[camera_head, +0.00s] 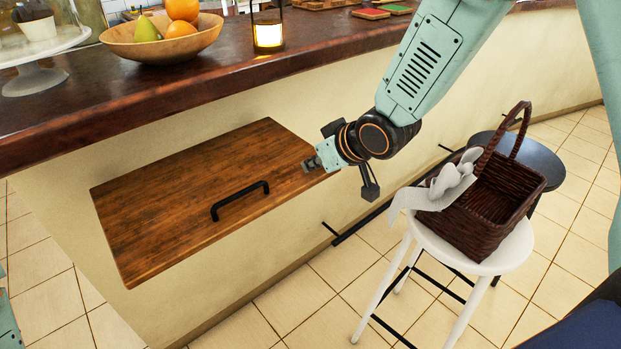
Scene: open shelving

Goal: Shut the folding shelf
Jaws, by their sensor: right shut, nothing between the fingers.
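The folding shelf (170,215) is a brown wooden panel with dark edges on the cream side of the counter, below the countertop. I cannot tell its exact angle to the wall. A black bar handle (240,200) is fixed on its face, towards the lower edge. My right gripper (311,164) is shut and empty. Its tip is at the shelf's right end, over or against the surface; contact is not clear. The handle is to the left of it, apart. Of my left arm only a teal sliver shows at the lower left edge; its gripper is out of view.
The dark countertop (130,102) overhangs above, with a fruit bowl (165,40), a lit lantern (268,34) and a cake stand (35,80). At right, a white stool (510,250) carries a wicker basket (490,215); a dark stool (545,165) stands behind. Tiled floor is clear in front.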

